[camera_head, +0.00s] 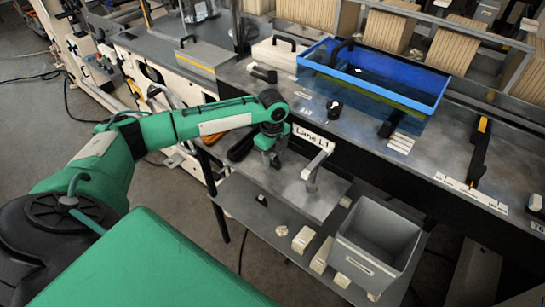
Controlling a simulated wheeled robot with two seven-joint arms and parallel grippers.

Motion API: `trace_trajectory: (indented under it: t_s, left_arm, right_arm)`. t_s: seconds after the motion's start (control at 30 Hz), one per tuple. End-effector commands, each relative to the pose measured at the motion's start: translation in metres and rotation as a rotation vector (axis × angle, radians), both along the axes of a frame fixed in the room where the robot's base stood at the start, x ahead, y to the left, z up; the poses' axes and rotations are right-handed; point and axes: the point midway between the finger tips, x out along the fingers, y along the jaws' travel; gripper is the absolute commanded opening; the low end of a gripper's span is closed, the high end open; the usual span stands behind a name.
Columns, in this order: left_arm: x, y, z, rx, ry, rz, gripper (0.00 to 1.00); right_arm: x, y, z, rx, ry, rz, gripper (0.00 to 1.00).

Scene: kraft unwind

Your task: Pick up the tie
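My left gripper (271,158) points down over the grey shelf, near its back edge and just left of the "Lane L1" sign (312,138). At this size I cannot tell whether its fingers are apart or closed, or whether anything is between them. A black elongated item (240,147) lies just left of the gripper. I cannot pick out the tie with certainty; a small dark piece (262,200) lies on the shelf below the gripper. My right gripper is not in view.
A grey bin (347,243) and several small cream blocks (303,239) stand on the lower shelf (238,197). A blue tray (322,54) sits on the upper bench (446,140), with a black knob (334,110) before it. An orange-marked black tool (479,150) lies right. A light post (317,166) rises beside the gripper.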

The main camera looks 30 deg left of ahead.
Motion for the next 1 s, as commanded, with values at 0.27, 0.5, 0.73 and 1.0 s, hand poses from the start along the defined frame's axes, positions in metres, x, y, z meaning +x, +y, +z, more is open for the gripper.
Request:
trace_trajectory:
  t_s: [0.27,0.5,0.73,1.0]
  left_arm:
    - [0.000,0.000,0.000,0.000,0.000,0.000,0.18]
    - [0.000,0.000,0.000,0.000,0.000,0.001,0.04]
    - [0.000,0.000,0.002,0.000,-0.001,0.001,0.04]
    - [0.001,0.001,0.029,0.000,-0.004,0.001,0.04]
  right_arm:
    - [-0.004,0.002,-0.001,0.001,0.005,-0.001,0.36]
    - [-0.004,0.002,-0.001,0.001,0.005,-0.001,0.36]
    - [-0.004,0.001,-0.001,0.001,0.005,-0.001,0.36]
    - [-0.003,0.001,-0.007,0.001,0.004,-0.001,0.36]
